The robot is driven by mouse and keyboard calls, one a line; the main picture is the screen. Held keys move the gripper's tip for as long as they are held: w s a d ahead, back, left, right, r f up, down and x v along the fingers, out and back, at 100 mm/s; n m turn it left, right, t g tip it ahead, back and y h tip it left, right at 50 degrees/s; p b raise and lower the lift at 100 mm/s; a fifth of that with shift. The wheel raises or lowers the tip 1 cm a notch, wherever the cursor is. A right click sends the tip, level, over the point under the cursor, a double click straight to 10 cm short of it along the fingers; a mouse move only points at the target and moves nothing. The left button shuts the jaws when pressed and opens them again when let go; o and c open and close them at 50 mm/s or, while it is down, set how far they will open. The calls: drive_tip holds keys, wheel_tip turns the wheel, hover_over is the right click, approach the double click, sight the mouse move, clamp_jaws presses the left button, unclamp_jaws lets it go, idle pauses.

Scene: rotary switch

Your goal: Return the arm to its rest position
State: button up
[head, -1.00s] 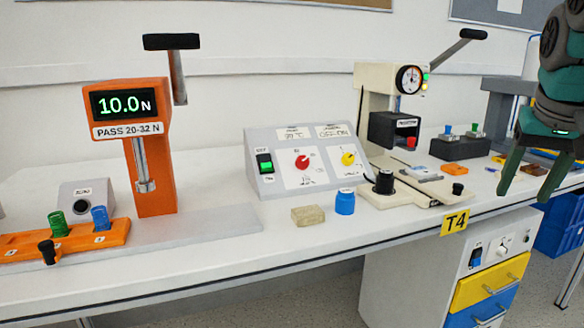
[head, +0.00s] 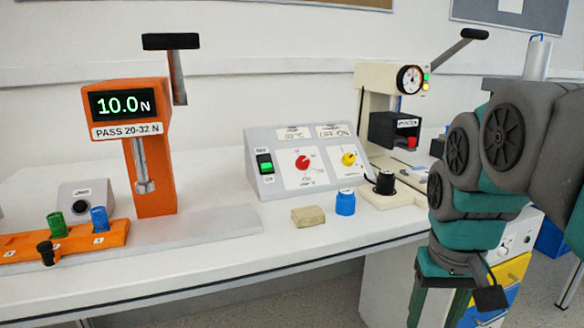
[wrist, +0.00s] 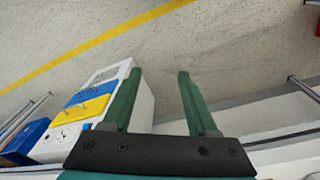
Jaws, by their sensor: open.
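My gripper (wrist: 158,98) is open and empty in the wrist view, its two green fingers apart, with floor beyond them. In the head view my arm is folded at the right, in front of the bench. My gripper (head: 440,308) hangs low there, pointing down, with its fingertips cut off by the bottom edge. The rotary switch panel (head: 262,186) stands on the bench with a red knob (head: 302,162), a yellow knob (head: 348,159) and a green rocker switch (head: 265,162). My gripper is well apart from the panel.
The white bench (head: 230,275) carries an orange force tester (head: 155,185), a beige press (head: 376,80), a tan block (head: 308,216) and a blue cap (head: 345,203). A drawer cabinet (wrist: 143,118) stands beside my gripper. Open floor (wrist: 230,55) lies beyond my fingers.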

drive_tip(key=s+a+f+n+g, duration=0.1)
drive_tip(key=s+a+f+g, duration=0.2)
drive_tip(key=s+f, duration=1.1)
drive_tip(key=a+f, duration=0.1)
drive_tip(key=a, duration=0.2)
drive_tip(key=shift+s, duration=0.25)
